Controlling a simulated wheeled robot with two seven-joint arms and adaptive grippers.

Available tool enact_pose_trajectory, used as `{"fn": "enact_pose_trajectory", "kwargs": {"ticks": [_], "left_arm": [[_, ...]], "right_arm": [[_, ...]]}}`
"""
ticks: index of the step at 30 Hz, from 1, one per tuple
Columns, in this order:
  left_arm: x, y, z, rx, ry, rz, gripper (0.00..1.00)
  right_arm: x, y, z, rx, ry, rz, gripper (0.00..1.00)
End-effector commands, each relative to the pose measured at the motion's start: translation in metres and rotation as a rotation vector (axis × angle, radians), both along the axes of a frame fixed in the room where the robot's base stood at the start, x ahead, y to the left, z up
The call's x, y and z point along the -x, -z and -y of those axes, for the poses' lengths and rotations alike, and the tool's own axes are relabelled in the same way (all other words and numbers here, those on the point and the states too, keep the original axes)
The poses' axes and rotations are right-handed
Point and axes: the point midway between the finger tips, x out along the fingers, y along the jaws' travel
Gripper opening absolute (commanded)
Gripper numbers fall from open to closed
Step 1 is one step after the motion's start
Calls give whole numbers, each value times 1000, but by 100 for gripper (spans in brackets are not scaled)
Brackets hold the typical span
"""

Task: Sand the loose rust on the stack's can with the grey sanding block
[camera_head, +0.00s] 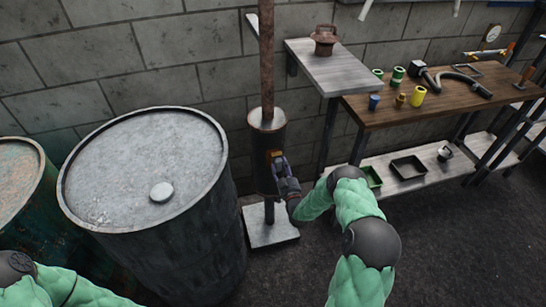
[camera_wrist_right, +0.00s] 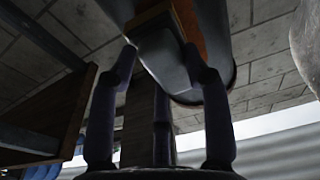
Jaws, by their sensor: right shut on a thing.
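The stack's can (camera_head: 261,137) is a dark grey upright cylinder on the rusty pipe, above a pale base plate. My right gripper (camera_head: 281,165) is at the can's right front side, shut on the sanding block (camera_head: 275,154). My left gripper is out of view.
A large grey drum (camera_head: 130,160) with a white round cap (camera_head: 161,192) stands close left of the can. A grey shelf (camera_head: 335,68) with a rusty fitting (camera_head: 324,40) is at the right. A wooden bench (camera_head: 450,100) holds several small cans. A black tray (camera_head: 408,167) lies below.

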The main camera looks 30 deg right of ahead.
Motion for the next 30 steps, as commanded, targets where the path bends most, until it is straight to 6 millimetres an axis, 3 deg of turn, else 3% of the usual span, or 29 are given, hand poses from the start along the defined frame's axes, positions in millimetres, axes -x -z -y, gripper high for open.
{"fn": "enact_pose_trajectory", "kwargs": {"ticks": [1,6,30], "left_arm": [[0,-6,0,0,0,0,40],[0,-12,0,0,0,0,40],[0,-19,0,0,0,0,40]], "right_arm": [[-1,-10,1,2,1,4,12],[-1,-21,1,2,1,4,12],[0,-35,1,2,1,3,12]]}}
